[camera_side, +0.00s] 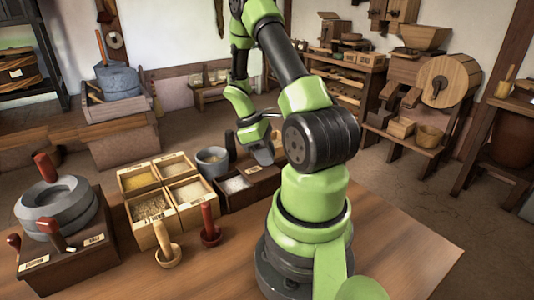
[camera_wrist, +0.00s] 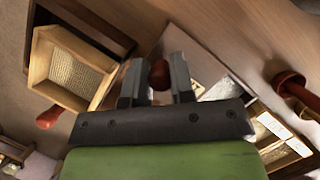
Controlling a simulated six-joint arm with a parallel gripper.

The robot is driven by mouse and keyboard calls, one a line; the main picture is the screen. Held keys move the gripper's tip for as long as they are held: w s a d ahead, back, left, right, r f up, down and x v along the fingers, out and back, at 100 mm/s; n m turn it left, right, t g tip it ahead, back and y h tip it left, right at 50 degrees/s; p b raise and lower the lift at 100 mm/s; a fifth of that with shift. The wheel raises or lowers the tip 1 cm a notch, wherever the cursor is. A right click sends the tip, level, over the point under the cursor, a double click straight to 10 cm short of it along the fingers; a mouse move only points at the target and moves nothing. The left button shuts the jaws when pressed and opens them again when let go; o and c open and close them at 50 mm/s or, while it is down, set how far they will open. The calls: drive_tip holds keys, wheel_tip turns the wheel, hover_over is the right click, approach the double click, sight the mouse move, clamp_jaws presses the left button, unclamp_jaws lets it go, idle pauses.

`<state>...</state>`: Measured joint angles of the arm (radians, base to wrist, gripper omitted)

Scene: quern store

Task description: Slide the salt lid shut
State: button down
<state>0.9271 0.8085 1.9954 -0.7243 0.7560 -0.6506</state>
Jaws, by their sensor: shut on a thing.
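The salt box (camera_side: 225,203) is a dark wooden box on the table, left of my arm's base in the side view. White salt (camera_side: 236,184) shows in its open left part. My gripper (camera_side: 262,152) points down over the right part of the box. In the wrist view my gripper (camera_wrist: 157,82) has its two fingers closed on a small dark red knob (camera_wrist: 159,74), which I take to be the salt lid's knob. The lid's panel is largely hidden by the fingers and gripper body, so its edges cannot be made out.
Wooden bins of grain (camera_side: 150,207) and a grey pot (camera_side: 212,161) stand left of the salt box. A stone hand mill (camera_side: 57,205) is at far left. The table's front right (camera_side: 410,250) is clear.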

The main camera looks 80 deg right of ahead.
sight(246, 176)
drive_tip(key=w+a, duration=0.5)
drive_tip(key=shift+w+a, duration=0.15)
drive_tip(key=shift+w, duration=0.05)
drive_tip(key=c, duration=1)
unclamp_jaws()
drive_tip(key=v, duration=1)
drive_tip(key=s+a+r+m+t, duration=0.1)
drive_tip(key=s+a+r+t, duration=0.1)
drive_tip(key=a+r+t, duration=0.2)
drive_tip(key=s+a+r+m+t+y, duration=0.1)
drive_tip(key=a+r, duration=0.4)
drive_tip(key=a, duration=0.5)
drive_tip(key=s+a+r+m+t+y, duration=0.1)
drive_tip(key=s+a+r+m+t, duration=0.1)
drive_tip(key=a+r+t, duration=0.3)
drive_tip(key=shift+s+a+r+t, duration=0.1)
drive_tip(key=shift+s+a+t, duration=0.15)
drive_tip(key=shift+a+t, duration=0.2)
drive_tip(key=shift+s+a+r+t, duration=0.1)
drive_tip(key=shift+s+a+t, duration=0.2)
drive_tip(key=shift+a, duration=0.2)
